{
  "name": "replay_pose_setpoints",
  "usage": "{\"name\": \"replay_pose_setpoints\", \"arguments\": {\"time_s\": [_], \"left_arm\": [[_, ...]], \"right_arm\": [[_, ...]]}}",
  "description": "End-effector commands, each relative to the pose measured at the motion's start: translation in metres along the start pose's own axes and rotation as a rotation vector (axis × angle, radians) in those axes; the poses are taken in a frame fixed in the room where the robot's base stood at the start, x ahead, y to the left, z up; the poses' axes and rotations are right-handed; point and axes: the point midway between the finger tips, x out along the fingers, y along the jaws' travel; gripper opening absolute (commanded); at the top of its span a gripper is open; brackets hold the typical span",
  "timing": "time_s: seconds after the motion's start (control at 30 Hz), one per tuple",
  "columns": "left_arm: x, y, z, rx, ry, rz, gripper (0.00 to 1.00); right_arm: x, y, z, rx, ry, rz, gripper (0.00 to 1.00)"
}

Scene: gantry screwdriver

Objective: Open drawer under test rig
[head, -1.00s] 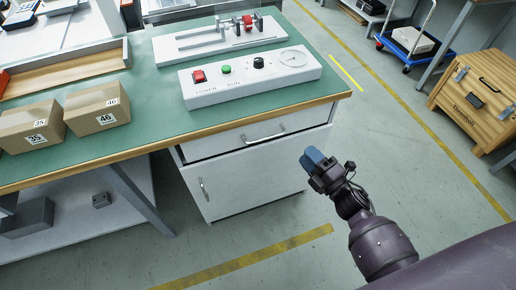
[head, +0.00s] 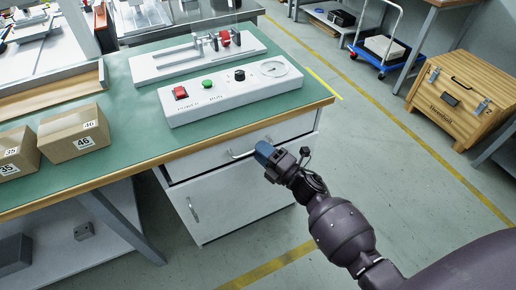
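The test rig (head: 232,92) is a white panel with a red switch, a green button, a black knob and a dial, on the green-topped bench. Under it is a white cabinet with a drawer (head: 200,165) on top, which looks closed, and a door (head: 225,202) below. The drawer's metal bar handle (head: 240,154) is partly hidden by my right gripper (head: 264,152). The blue fingertips are at the right part of the handle; I cannot tell if they touch it or how far apart they are. My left gripper is not in view.
Two cardboard boxes, one marked 46 (head: 75,132), stand on the bench (head: 125,150) at left. A white fixture (head: 195,58) lies behind the rig. A wooden crate (head: 455,100) and blue trolley (head: 378,58) stand at right. The floor before the cabinet is open.

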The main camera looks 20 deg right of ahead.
Motion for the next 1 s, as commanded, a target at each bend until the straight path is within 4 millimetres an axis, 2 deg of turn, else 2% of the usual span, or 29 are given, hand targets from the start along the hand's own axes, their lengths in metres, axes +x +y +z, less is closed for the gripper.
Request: {"name": "replay_pose_setpoints", "arguments": {"time_s": [0.2,0.5,0.73,1.0], "left_arm": [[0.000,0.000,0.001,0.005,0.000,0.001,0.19],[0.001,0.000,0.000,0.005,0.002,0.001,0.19],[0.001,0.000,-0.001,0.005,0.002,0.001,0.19],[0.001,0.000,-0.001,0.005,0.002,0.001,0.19]], "right_arm": [[0.014,0.000,0.000,-0.001,0.000,-0.001,0.34],[0.015,0.000,0.000,-0.001,0.000,0.000,0.34],[0.015,0.000,0.000,0.000,0.000,0.000,0.00],[0.015,0.000,0.000,0.000,0.000,0.000,0.00]]}}
